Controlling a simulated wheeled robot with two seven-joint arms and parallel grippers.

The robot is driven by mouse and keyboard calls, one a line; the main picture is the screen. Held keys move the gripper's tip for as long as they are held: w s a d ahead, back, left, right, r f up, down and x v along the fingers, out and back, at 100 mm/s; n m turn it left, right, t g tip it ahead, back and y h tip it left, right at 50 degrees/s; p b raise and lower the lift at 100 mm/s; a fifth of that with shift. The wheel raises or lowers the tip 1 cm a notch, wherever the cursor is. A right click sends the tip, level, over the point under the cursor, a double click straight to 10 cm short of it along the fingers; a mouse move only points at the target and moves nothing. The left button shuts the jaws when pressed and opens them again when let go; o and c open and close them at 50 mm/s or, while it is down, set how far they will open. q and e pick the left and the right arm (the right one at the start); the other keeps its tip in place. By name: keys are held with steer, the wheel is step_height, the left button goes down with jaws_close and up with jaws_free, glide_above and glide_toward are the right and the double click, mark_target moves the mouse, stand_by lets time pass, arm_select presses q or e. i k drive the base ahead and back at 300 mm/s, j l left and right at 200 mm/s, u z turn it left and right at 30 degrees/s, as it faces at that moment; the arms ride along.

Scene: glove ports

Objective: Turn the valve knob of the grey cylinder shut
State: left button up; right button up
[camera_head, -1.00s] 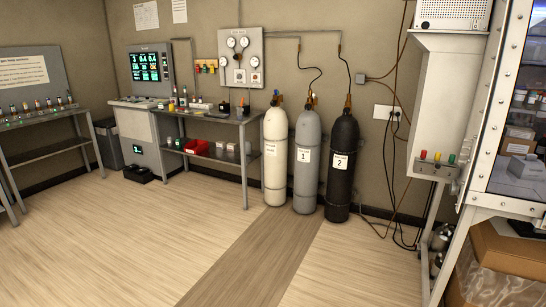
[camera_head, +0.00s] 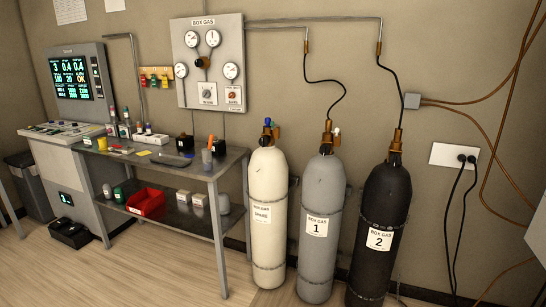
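The grey cylinder (camera_head: 320,235) stands upright against the wall, labelled "BOX GAS 1". It is between a white cylinder (camera_head: 267,190) marked as a spare and a black cylinder (camera_head: 382,220) labelled "BOX GAS 2". A brass valve (camera_head: 326,136) sits on top of the grey cylinder, with a small pale knob (camera_head: 337,132) on its right side. A dark hose runs up from this valve to the wall pipe. Whether the knob is open or shut cannot be told. Neither of my grippers is in view.
A metal bench (camera_head: 205,168) with small items and a red bin (camera_head: 146,202) stands left of the cylinders. A gas panel (camera_head: 208,65) hangs above it. Cables hang from a wall outlet (camera_head: 454,156) at the right.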

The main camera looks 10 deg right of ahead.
mark_target(325, 149)
steer(key=i+j+z, duration=0.1)
steer(key=i, duration=1.6)
